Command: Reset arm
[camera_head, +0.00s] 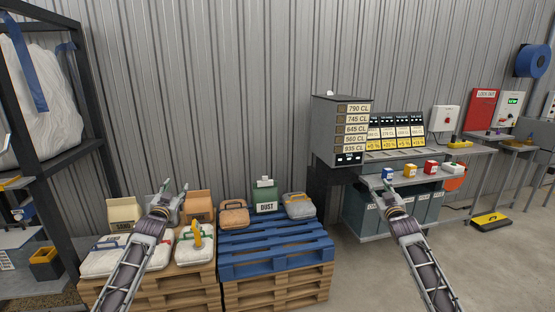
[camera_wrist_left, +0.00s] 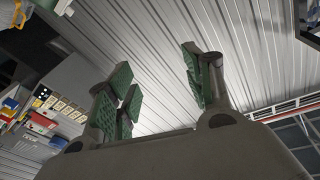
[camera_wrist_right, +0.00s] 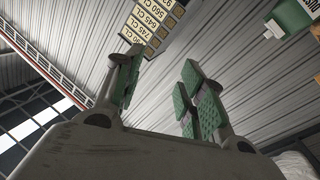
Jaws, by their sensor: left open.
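My left gripper (camera_head: 166,197) is raised in front of the left pallet's load in the head view. In the left wrist view its green-padded fingers (camera_wrist_left: 158,75) are spread apart with nothing between them. My right gripper (camera_head: 391,194) is raised in front of the grey bench in the head view. In the right wrist view its fingers (camera_wrist_right: 157,80) are also apart and empty. Both arms come up from the bottom of the head view, well apart from each other.
A blue pallet (camera_head: 275,252) on wooden pallets holds bags and a green DUST container (camera_head: 265,196). White bags (camera_head: 193,248) lie on the left pallet. A dark shelf rack (camera_head: 85,105) stands at left. A price board (camera_head: 340,130) and bench (camera_head: 365,238) stand right. Floor (camera_head: 500,270) is clear at lower right.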

